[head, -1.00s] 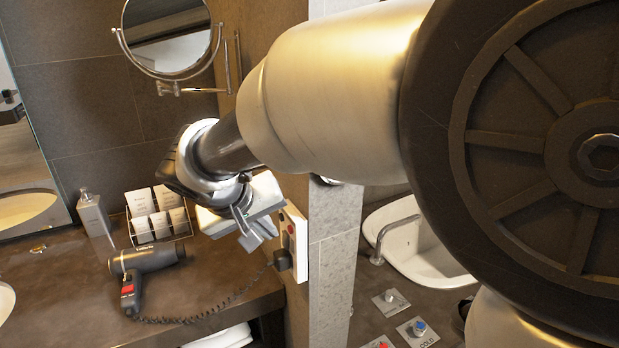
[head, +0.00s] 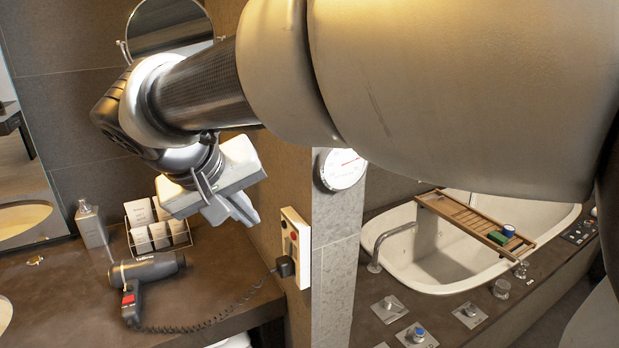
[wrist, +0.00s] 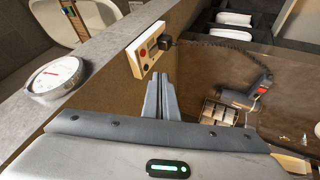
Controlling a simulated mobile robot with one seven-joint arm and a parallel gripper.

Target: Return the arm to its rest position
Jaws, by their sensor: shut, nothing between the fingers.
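My gripper (head: 232,211) hangs at the end of my arm, above the right part of the dark vanity counter (head: 60,290) in the head view. It is close to the wall corner and a little above the wall panel (head: 296,248). In the wrist view my gripper's fingers (wrist: 161,92) lie together with nothing between them. The wrist view also shows the wall panel (wrist: 146,50) just beyond the fingertips; I cannot tell the exact gap.
A hair dryer (head: 140,275) with a coiled cord lies on the counter. A bottle (head: 92,226) and a packet rack (head: 158,232) stand behind it. A round dial (head: 341,169) is on the wall corner. A bathtub (head: 440,265) with a wooden tray (head: 465,217) lies to the right.

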